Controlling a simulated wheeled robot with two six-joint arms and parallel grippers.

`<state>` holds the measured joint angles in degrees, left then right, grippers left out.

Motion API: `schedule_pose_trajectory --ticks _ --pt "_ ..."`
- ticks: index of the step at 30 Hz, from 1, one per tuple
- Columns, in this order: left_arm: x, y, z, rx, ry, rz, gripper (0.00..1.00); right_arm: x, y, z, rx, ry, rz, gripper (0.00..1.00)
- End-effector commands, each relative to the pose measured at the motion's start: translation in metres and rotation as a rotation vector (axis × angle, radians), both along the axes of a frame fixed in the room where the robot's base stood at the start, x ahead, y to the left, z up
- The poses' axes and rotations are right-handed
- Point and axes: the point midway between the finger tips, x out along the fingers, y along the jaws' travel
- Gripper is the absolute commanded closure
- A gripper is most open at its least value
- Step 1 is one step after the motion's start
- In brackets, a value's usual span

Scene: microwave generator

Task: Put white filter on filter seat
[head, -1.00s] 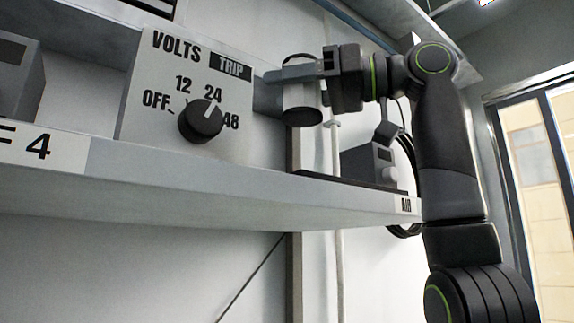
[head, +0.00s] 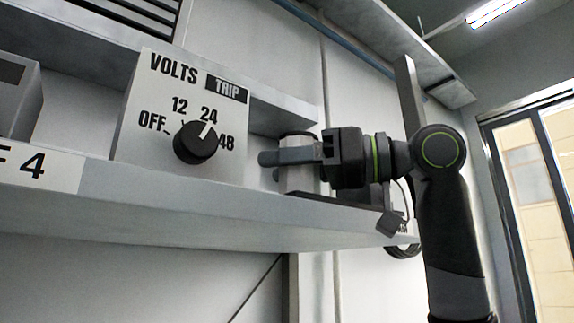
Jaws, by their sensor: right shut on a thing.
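The white filter (head: 299,180), a light cylinder with a dark top, is upright near the shelf's right part in the head view. My right gripper (head: 280,157) is shut on its upper part, with the fingers across its front. A flat dark base (head: 340,202) lies on the shelf right at the filter's lower end; it may be the filter seat. I cannot tell whether the filter touches it or is seated. My left gripper is not in view.
A panel with a black VOLTS knob (head: 196,143) stands on the shelf left of the filter. The grey shelf (head: 200,200) has its front edge below. A grey box (head: 20,98) stands at far left. A door or window frame (head: 540,190) is at right.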

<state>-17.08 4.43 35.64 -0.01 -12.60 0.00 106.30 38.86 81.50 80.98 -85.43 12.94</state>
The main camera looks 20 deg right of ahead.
Motion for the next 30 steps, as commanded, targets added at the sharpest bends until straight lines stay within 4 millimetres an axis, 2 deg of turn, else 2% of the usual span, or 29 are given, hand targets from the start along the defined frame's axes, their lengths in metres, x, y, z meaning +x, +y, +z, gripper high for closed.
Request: schedule_pose_trajectory --ticks 7,8,13,23,26,30 --pt "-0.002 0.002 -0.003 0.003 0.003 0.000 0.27 0.000 0.000 -0.003 -0.001 -0.001 0.000 0.73" --pt "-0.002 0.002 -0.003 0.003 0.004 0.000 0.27 0.000 0.000 -0.003 -0.001 -0.001 0.000 0.48" --pt "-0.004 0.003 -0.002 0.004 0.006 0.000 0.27 0.000 0.000 -0.002 -0.001 -0.001 0.000 0.27" --pt "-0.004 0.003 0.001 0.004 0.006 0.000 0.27 0.000 0.000 0.002 -0.001 -0.001 0.000 0.27" --pt "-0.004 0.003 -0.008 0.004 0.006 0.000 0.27 -0.006 -0.010 -0.002 0.001 -0.002 -0.002 0.27" --pt "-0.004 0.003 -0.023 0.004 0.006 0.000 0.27 -0.020 -0.034 -0.004 0.002 -0.003 -0.005 0.27"
